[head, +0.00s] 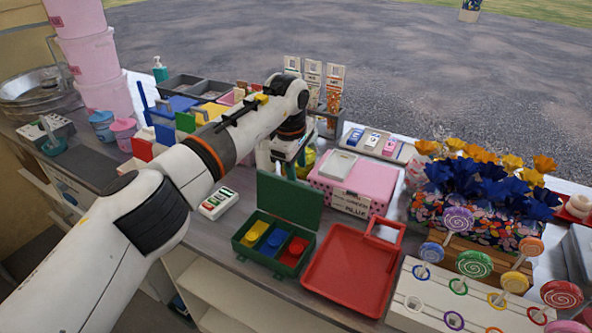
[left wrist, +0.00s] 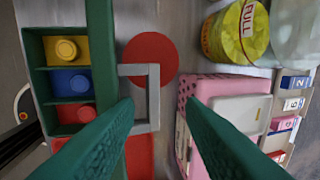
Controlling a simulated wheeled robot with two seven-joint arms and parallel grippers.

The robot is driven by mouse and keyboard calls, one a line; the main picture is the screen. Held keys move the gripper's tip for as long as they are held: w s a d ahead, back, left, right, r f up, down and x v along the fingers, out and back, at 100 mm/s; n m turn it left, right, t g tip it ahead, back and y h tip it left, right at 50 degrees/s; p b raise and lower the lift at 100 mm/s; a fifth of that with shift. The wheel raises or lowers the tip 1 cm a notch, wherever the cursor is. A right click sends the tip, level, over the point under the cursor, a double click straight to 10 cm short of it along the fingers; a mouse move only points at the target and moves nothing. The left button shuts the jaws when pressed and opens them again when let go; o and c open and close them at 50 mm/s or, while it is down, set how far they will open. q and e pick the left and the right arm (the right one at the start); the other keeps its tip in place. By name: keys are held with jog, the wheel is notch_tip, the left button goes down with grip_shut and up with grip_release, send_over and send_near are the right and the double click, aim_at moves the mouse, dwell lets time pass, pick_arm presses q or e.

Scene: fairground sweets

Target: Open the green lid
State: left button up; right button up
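The green lid (head: 289,200) stands raised at the back of the green box (head: 243,247), which is open. In the left wrist view the lid (left wrist: 101,45) is seen nearly edge-on, with a grey handle (left wrist: 153,97) on its outer side. The box holds yellow (left wrist: 66,49), blue (left wrist: 71,81) and red (left wrist: 76,113) pieces in separate compartments. My left gripper (left wrist: 160,104) is open, its green fingers spread around the handle's area with a gap to the right finger. Whether the left finger touches the lid or handle is unclear. My right gripper is out of view.
A red tray (head: 350,269) lies right of the box. A pink box (head: 368,180) with a pale block on top stands behind the tray, close to my left gripper. A lollipop stand (head: 424,298) is at the right. Pink tubs (head: 97,72) are stacked at the left.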

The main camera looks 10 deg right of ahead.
pick_arm(q)
jog(key=w+d+p+v, duration=0.1)
jog(key=p+v, duration=0.3)
jog(key=v, duration=0.3)
jog(key=shift+r+p, duration=0.4)
jog(key=shift+r, duration=0.2)
jog(key=shift+w+f, duration=0.1)
